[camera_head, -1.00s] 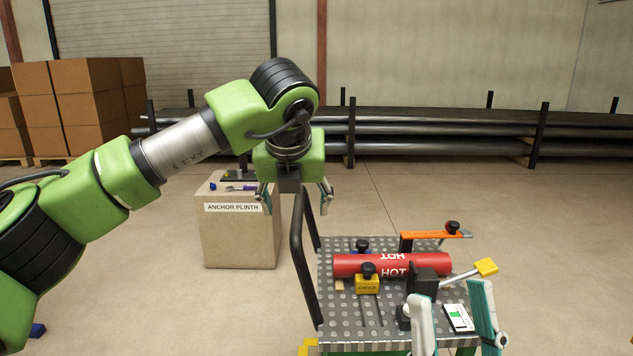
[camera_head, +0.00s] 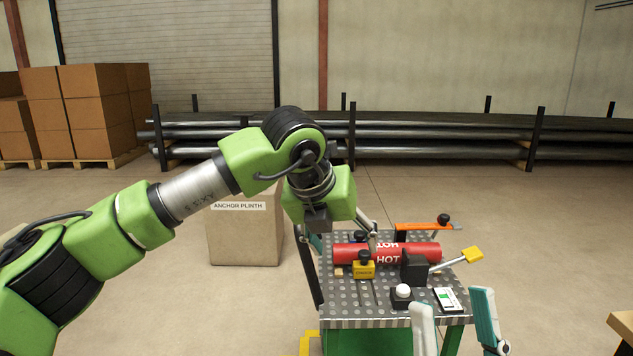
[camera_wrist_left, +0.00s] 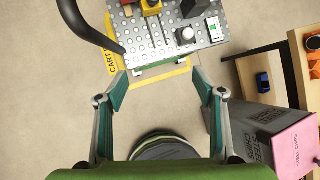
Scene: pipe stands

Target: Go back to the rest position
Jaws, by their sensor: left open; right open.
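The arm hides part of the cart handle. My right gripper (camera_head: 453,302) is at the bottom of the head view, fingers up and apart, empty, in front of the cart's front right edge.
The cart deck (camera_head: 340,305) carries a yellow chock (camera_head: 363,271), an orange clamp (camera_head: 424,227), a yellow-ended lever (camera_head: 472,255) and a white button (camera_head: 402,290). The anchor plinth (camera_head: 245,240) stands behind left. In the wrist view, a steel chips bin (camera_wrist_left: 245,130) stands right of the gripper.

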